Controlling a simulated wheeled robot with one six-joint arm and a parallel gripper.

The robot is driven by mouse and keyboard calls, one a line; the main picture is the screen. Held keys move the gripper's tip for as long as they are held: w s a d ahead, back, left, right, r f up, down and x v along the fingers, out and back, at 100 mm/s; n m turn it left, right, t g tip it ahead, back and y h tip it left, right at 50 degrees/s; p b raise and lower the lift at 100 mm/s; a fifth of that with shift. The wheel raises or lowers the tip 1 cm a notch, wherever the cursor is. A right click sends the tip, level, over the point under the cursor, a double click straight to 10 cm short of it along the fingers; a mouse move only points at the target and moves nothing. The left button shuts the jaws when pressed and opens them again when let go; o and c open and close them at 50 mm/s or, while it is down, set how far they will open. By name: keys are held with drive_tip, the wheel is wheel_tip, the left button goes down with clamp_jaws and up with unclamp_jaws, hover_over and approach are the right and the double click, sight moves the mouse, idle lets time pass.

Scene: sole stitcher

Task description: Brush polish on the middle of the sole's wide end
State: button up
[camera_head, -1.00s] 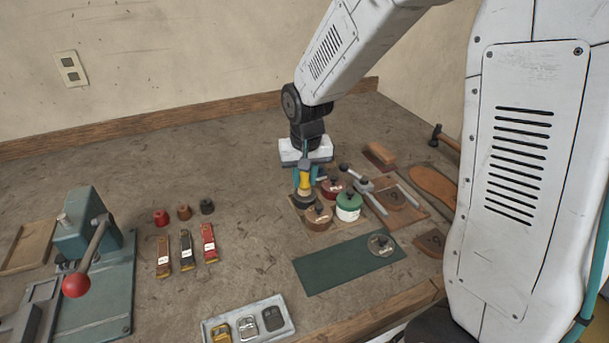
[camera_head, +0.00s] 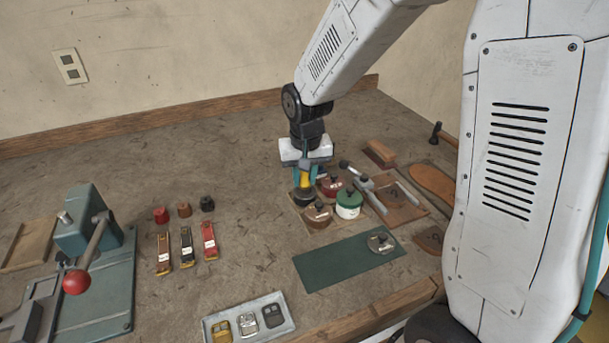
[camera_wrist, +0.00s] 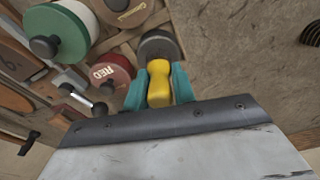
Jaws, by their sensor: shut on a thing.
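My gripper (camera_head: 305,176) is shut on the yellow handle of the brush (camera_wrist: 158,88), which stands between its teal fingertips in the wrist view. The handle is roughly upright in the head view. A dark round piece (camera_wrist: 160,47) lies at the handle's far end; I cannot tell whether it is the brush head or a tin. A long orange-brown sole (camera_head: 434,185) lies flat at the right, beyond the tins and well clear of my gripper. My arm's white body hides part of that side.
Close beside the gripper stand a green-lidded tin (camera_head: 349,203), a brown tin (camera_head: 317,213) and a red tin (camera_head: 330,187). A clamp frame (camera_head: 398,203) lies right of them. A green mat (camera_head: 345,262) is in front.

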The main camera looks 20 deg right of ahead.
idle(0.4)
drive_tip(key=shift+r, duration=3.5)
drive_tip(key=shift+s, duration=0.1)
